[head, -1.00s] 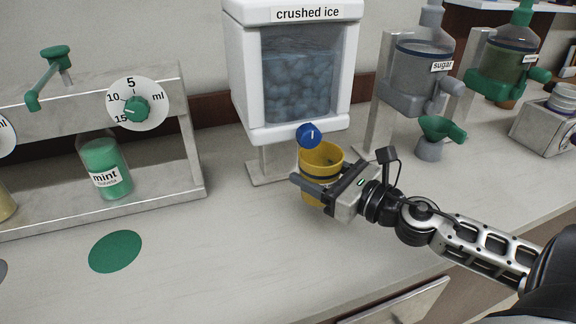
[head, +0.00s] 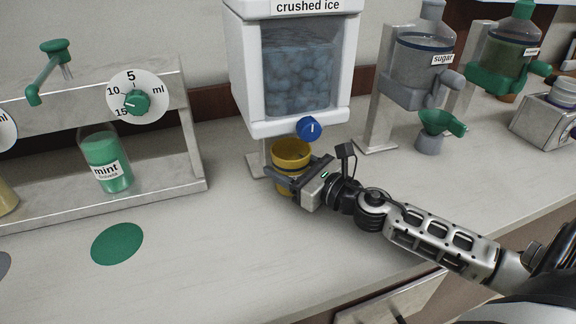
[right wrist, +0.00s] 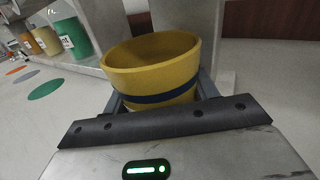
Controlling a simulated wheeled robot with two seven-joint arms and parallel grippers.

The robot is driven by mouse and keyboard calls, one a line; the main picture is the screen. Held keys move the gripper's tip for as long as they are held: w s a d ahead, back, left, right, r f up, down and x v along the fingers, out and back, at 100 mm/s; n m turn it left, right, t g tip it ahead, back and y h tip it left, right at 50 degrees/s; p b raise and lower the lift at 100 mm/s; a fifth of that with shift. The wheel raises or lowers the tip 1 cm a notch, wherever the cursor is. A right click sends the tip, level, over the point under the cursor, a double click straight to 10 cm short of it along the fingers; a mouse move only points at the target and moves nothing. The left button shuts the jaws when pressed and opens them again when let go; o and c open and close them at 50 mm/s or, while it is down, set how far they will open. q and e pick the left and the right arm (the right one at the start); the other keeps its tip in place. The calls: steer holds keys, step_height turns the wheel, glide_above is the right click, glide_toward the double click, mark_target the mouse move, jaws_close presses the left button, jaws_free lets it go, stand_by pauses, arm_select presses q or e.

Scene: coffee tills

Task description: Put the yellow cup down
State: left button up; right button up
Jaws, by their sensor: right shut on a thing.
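The yellow cup (head: 291,155) with a dark blue band is upright below the front of the crushed ice dispenser. My right gripper (head: 284,182) is shut around the cup from the front right. In the right wrist view the cup (right wrist: 155,68) stands between the fingers, its rim tilted in the picture. The cup's base is largely hidden by the gripper, so I cannot tell whether it touches the counter. My left gripper is not in view.
The crushed ice dispenser (head: 243,85) with its blue knob (head: 309,129) stands just behind the cup. A green disc (head: 117,243) lies on the counter at left, before the mint bottle (head: 107,160). Sugar dispenser (head: 424,70) is at right. The front counter is clear.

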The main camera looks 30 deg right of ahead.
steer(key=shift+f, duration=0.15)
steer(key=o, duration=1.1)
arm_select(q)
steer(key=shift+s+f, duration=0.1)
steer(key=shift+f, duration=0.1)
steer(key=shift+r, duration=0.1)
arm_select(e)
steer(key=shift+s, duration=0.1)
steer(key=b+v, duration=0.3)
steer(key=v, duration=0.7)
steer(key=shift+s+d, duration=0.1)
steer(key=shift+s, duration=0.1)
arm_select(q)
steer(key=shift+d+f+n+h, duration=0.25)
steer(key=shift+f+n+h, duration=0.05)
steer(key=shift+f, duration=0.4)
arm_select(e)
steer(key=shift+s+d+r, duration=0.2)
steer(key=shift+s+r, duration=0.05)
steer(key=shift+s, duration=0.45)
